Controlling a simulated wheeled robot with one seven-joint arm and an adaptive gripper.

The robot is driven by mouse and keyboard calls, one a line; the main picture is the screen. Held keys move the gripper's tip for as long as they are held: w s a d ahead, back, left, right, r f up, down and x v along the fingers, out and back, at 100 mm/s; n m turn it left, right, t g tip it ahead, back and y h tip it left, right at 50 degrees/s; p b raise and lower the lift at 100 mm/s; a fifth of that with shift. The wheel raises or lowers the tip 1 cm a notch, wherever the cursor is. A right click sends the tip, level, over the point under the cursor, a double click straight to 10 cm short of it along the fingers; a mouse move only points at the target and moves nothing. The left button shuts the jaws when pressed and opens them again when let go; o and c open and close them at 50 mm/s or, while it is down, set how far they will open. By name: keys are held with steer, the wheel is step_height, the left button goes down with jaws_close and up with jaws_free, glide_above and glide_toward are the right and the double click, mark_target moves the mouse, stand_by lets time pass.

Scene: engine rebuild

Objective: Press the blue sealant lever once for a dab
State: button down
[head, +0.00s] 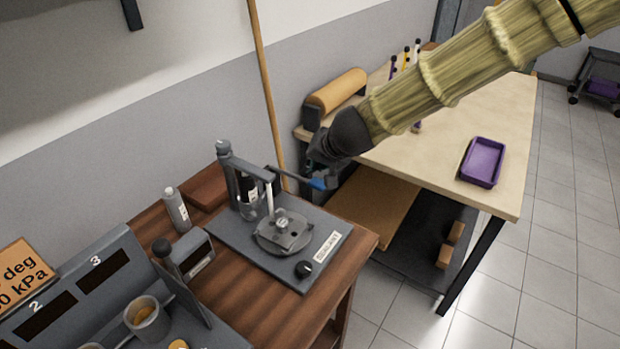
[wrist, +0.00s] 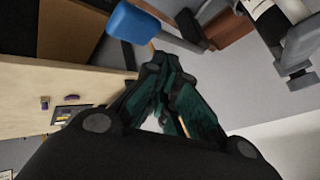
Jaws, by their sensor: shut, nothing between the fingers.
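The sealant press stands on a grey base plate (head: 328,228) with a label reading "SEALANT". Its lever (head: 293,174) reaches right from the upright post (head: 231,180) and ends in a blue handle (head: 319,184). A round metal part (head: 284,232) sits under the press. My gripper (head: 322,165) is shut and empty, at or just above the blue handle in the head view. In the wrist view the blue handle (wrist: 131,22) shows at the upper left, apart from the fingertips (wrist: 157,66). Contact cannot be told in the head view.
The press stands on a brown wooden table (head: 351,247). A grey bottle (head: 177,209) and a numbered grey rack (head: 75,292) are to its left. A wooden pole (head: 265,95) leans behind. A pale workbench (head: 510,120) with a purple tray (head: 482,162) is at the right.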

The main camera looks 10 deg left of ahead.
mark_target(314, 177)
steer(key=shift+f, duration=0.2)
stand_by(0.7)
steer(key=shift+f, duration=0.25)
steer(key=shift+s+d+f+b, duration=0.1)
steer(key=shift+s+f+b, duration=0.05)
steer(key=shift+f+b, duration=1.1)
stand_by(2.3)
steer(key=shift+p, duration=0.3)
steer(key=shift+r+p, duration=1.7)
steer(key=shift+p, duration=0.15)
steer(key=shift+a+r+p, duration=0.2)
steer(key=shift+r+p, duration=1)
steer(key=shift+r, duration=0.05)
steer(key=shift+a+r+p, duration=0.15)
steer(key=shift+r+p, duration=1.05)
steer(key=shift+r, duration=0.05)
steer(key=shift+w, duration=0.2)
